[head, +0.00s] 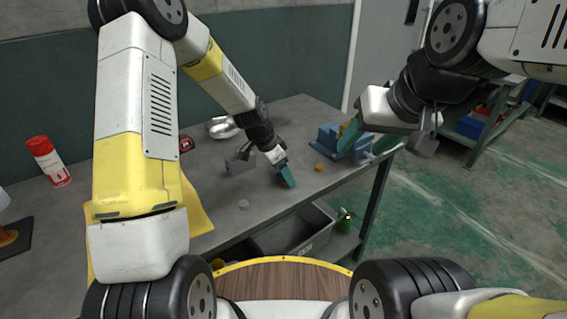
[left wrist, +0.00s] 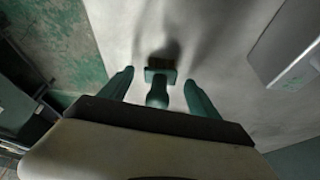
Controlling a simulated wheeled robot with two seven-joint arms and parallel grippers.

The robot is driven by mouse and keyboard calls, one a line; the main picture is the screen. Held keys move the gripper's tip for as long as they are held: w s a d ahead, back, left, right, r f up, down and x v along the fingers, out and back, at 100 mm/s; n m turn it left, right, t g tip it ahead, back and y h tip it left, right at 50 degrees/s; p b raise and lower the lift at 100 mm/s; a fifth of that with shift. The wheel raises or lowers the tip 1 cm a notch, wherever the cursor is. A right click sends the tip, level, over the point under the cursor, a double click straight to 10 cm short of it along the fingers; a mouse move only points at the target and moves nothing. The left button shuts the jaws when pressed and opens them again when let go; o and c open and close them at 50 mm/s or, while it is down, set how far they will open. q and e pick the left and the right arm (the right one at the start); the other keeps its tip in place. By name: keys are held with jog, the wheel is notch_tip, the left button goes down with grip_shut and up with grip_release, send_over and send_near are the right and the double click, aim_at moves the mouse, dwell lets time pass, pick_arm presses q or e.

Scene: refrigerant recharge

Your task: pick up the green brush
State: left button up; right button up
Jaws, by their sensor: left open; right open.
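The green brush (left wrist: 157,92) shows in the left wrist view, with its handle toward me and its bristled head at the far end. My left gripper (left wrist: 158,84) is open, with one finger on each side of the brush and a visible gap to each. In the head view my left gripper (head: 286,174) is low over the workbench near its front edge, and I cannot make out the brush there. My right gripper (head: 367,141) is open and empty, in front of the blue holder (head: 338,148) at the bench's right end.
A grey bin (head: 294,234) and green bottle (head: 345,219) sit below.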

pick_arm(q)
jog(key=shift+f, duration=0.1)
jog(key=shift+c, duration=0.2)
jog(key=c, duration=1.5)
jog(key=shift+o, duration=0.2)
